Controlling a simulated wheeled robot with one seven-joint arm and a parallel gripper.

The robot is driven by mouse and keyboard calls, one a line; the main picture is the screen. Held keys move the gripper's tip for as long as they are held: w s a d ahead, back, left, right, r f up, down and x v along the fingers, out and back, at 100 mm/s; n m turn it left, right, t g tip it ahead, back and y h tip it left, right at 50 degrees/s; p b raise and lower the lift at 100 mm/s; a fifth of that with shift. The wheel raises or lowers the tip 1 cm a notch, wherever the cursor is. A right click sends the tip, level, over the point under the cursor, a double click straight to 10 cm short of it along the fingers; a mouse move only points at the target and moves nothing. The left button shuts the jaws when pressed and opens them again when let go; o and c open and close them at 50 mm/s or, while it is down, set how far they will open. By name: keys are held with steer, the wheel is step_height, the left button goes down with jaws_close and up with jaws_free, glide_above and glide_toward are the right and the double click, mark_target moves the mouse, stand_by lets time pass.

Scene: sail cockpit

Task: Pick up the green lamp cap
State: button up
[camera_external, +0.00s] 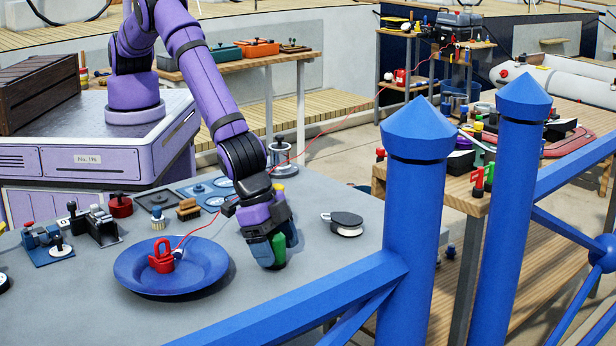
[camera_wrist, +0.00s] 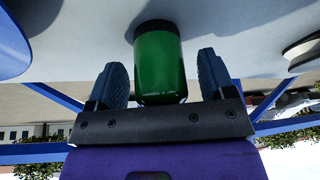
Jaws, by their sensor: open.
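The green lamp cap (camera_wrist: 160,68) is a green cylinder with a dark band at its far end, where it meets the grey table. In the wrist view it sits between the two blue fingers of my gripper (camera_wrist: 161,70), with a visible gap on either side. In the external view, part of the green lamp cap (camera_external: 279,246) shows at my gripper (camera_external: 267,248), which points down low over the table. The fingers hide much of the cap there. My gripper is open around the cap.
A blue plate (camera_external: 130,275) with a red padlock-shaped piece (camera_external: 162,258) lies left of my gripper. A black-and-white round block (camera_external: 346,223) lies to the right. Blue railing posts (camera_external: 414,200) and a rail stand close at the right front. Several small fittings crowd the table's left.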

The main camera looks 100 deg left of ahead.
steer(key=shift+w+f, duration=0.1)
steer(key=shift+f, duration=0.15)
steer(key=c, duration=1)
steer(key=shift+r, duration=0.15)
